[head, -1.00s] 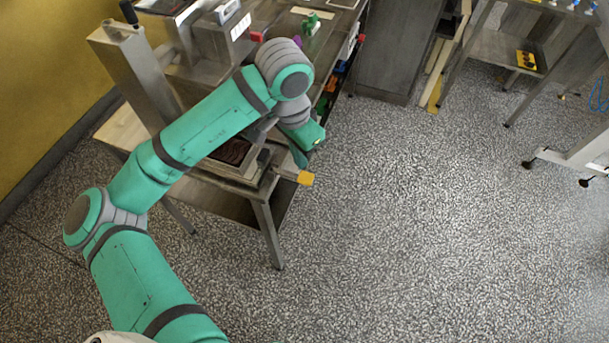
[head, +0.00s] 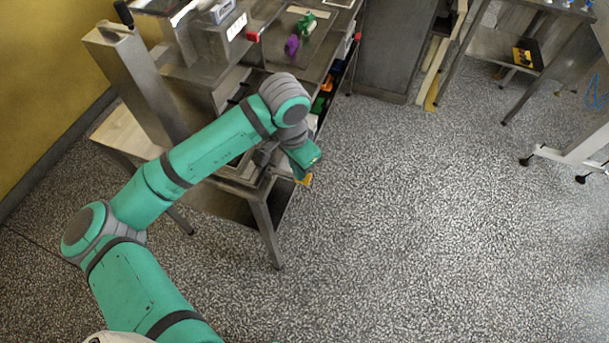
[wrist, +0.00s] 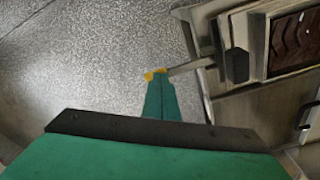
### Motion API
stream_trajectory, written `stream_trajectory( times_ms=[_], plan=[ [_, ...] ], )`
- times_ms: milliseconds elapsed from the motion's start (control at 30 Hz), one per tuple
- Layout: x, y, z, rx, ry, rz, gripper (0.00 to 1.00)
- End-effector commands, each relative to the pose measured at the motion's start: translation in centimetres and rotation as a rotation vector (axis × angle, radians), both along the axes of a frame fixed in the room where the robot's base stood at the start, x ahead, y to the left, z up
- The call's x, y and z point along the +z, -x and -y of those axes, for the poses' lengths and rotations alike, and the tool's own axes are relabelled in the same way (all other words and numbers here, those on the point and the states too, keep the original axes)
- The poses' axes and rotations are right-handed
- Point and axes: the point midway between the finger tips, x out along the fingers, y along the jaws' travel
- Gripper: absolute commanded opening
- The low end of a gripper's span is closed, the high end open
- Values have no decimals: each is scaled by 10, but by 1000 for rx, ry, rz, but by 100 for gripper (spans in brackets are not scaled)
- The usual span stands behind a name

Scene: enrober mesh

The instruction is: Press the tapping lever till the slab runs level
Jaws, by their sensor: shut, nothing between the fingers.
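The tapping lever is a thin metal arm (wrist: 190,66) with a yellow end pad (head: 305,181) sticking out from the front right corner of the bench. The pad also shows in the wrist view (wrist: 150,75), partly covered by my fingertips. My gripper (head: 300,170) is shut and empty, with its green fingertips (wrist: 160,84) at the pad from above. I cannot tell whether they touch it. The slab (wrist: 293,38) is dark brown with ridged marks and lies in a pale metal frame (wrist: 253,45). My arm hides the slab in the head view.
A black block (wrist: 236,65) stands beside the lever's inner end. A tall metal column (head: 140,90) rises at the bench's left. A purple item (head: 291,45) and a green item (head: 307,24) lie farther back.

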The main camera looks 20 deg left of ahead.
Motion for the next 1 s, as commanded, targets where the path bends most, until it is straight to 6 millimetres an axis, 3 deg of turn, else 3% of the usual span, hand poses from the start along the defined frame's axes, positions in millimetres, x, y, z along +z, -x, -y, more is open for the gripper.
stream_trajectory(
  times_ms=[233,467,700,1000],
  plan=[
    [-4,-1,6,-11,2,-1,0],
    [-27,-1,7,-12,2,-1,0],
    [-24,1,4,-11,0,1,0],
    [-14,25,-12,-8,1,-1,0]
  ],
)
